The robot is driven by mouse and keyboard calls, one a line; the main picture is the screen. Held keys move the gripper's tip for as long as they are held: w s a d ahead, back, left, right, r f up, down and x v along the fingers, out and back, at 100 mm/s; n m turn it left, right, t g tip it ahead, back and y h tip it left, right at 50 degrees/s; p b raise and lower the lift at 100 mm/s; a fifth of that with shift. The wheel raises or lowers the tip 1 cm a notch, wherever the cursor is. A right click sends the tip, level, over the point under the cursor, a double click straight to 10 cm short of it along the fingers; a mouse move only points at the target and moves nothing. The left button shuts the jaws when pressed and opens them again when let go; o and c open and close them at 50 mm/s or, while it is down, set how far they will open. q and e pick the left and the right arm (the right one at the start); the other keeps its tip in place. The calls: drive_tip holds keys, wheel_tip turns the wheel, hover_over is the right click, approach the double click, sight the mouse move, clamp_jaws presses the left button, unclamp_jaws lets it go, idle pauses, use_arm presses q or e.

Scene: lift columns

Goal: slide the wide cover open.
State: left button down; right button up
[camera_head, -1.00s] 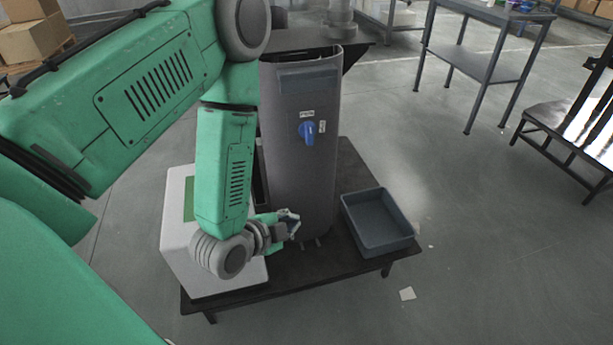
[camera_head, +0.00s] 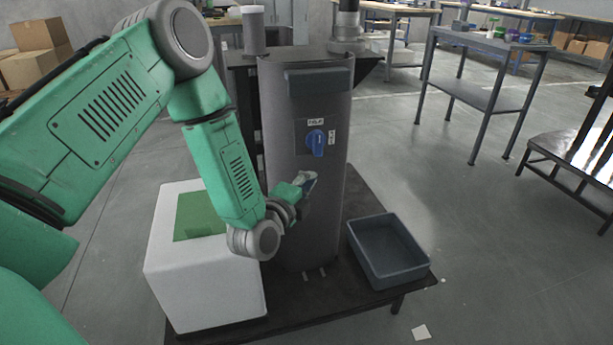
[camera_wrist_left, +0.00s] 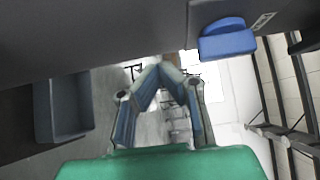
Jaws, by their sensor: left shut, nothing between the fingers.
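A tall grey curved cover (camera_head: 290,215) forms the front of an upright column on a low dark table. A darker horizontal bar (camera_head: 319,79) crosses its top. A blue knob (camera_head: 316,142) with small white labels sits on its upper middle; the knob also shows in the wrist view (camera_wrist_left: 227,40). I cannot tell which edge of the cover slides. My left gripper (camera_head: 309,178) is in front of the cover, below the knob. Its fingers meet at the tips in the wrist view (camera_wrist_left: 158,70), shut and empty. Whether it touches the cover is unclear. My right gripper is not in view.
A white box with a green top patch (camera_head: 205,270) stands left of the column. An open blue-grey bin (camera_head: 392,277) stands to its right on the dark table (camera_head: 300,305). A white-lidded cylinder (camera_head: 254,30) stands behind. A shelf table (camera_head: 480,95) is farther right.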

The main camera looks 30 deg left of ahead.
sight(310, 164)
use_arm(q)
drive_tip(key=shift+w+a+b, duration=0.4)
drive_tip(key=shift+w+a, duration=0.55)
drive_tip(key=shift+w, duration=0.25)
drive_tip(key=shift+w+d+r, duration=0.1)
drive_tip(key=shift+w+r, duration=0.1)
drive_tip(key=shift+a+f, duration=0.1)
drive_tip(key=shift+a, duration=0.35)
drive_tip(key=shift+w+a, duration=0.1)
drive_tip(key=shift+a, duration=0.05)
drive_tip(key=shift+w+a+p, duration=0.15)
drive_tip(key=shift+w+p, duration=0.15)
drive_tip(key=shift+p, duration=0.15)
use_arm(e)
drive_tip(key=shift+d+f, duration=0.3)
